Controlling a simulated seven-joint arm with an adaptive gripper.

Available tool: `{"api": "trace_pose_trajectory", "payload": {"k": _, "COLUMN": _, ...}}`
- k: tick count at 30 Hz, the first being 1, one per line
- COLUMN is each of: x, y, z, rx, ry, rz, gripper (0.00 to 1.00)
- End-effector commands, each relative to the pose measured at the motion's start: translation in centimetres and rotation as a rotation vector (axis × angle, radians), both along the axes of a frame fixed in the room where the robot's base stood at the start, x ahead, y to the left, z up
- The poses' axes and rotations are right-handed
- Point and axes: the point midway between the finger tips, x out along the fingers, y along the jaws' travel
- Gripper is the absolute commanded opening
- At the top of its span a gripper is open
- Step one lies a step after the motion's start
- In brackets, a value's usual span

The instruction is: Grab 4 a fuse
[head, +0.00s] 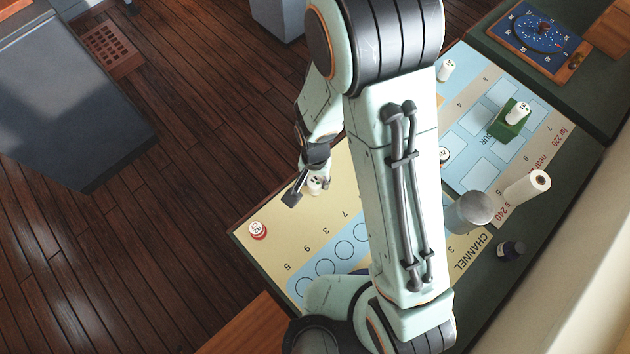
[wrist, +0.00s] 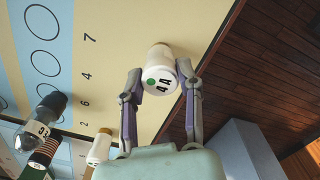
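A white cylindrical fuse (wrist: 158,62) marked "4 A" with a green dot is between the fingers of my gripper (wrist: 158,78) in the wrist view. Both fingertips appear to touch its sides. In the head view the fuse (head: 315,185) shows next to my gripper (head: 302,188), at the far left edge of the cream part of the printed board (head: 285,215). I cannot tell whether its base is resting on the board. My arm hides the middle of the board in the head view.
A red-and-white piece (head: 258,230) stands on the board's left corner. Other white pieces stand on the blue part, one on a green block (head: 508,127). Open floor lies left.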

Motion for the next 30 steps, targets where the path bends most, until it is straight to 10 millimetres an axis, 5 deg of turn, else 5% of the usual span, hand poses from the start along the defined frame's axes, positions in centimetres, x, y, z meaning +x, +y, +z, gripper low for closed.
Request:
{"api": "trace_pose_trajectory", "payload": {"k": 14, "x": 0.1, "y": 0.0, "z": 0.7, "rx": 0.002, "ry": -0.002, "rz": 0.0, "gripper": 0.0}}
{"api": "trace_pose_trajectory", "payload": {"k": 30, "x": 0.0, "y": 0.0, "z": 9.6, "rx": 0.001, "ry": -0.003, "rz": 0.0, "gripper": 0.0}}
